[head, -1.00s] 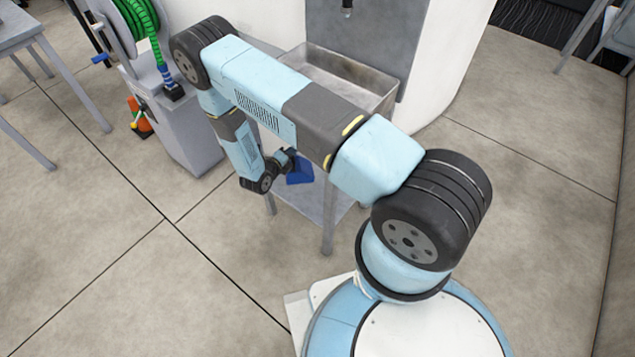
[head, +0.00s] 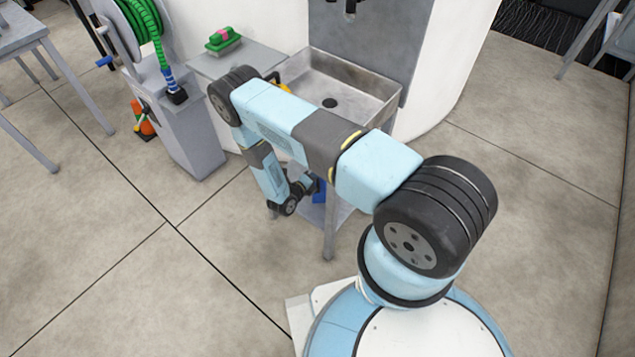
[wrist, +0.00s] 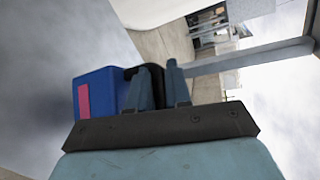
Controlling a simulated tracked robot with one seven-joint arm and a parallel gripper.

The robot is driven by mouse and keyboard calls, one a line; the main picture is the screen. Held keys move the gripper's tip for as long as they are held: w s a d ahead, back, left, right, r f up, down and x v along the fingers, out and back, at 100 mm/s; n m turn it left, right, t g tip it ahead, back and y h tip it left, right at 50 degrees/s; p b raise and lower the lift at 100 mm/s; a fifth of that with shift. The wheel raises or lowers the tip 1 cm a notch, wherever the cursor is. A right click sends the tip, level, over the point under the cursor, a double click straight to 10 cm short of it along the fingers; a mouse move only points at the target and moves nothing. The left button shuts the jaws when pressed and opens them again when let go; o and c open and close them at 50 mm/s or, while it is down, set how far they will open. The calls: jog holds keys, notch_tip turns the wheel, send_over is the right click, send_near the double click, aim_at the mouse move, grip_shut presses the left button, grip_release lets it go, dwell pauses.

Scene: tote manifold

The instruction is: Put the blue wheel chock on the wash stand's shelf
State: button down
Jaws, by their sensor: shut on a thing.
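The blue wheel chock (wrist: 100,92), with a pink patch on its side, shows in the wrist view at the tips of my gripper (wrist: 158,85). My gripper is shut on it, by what looks like a dark handle or edge. In the head view a small part of the chock (head: 319,190) shows beside my wrist, below the basin and behind the stand's front leg. The wash stand (head: 375,95) has a grey metal basin on top. Its lower shelf (head: 345,212) shows partly; my arm hides the rest. I cannot tell whether the chock touches the shelf.
A green and pink brush-like thing (head: 223,38) lies on the side board left of the basin. A hose reel with green hose (head: 143,22) stands on a grey cabinet (head: 190,135). An orange thing (head: 143,120) is beside the cabinet. The floor in front is clear.

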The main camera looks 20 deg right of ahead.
jog(key=shift+f, duration=2.25)
jog(key=c, duration=1.1)
grip_release()
jog(key=shift+o, duration=0.2)
jog(key=v, duration=1.2)
jog(key=shift+w+r, duration=0.1)
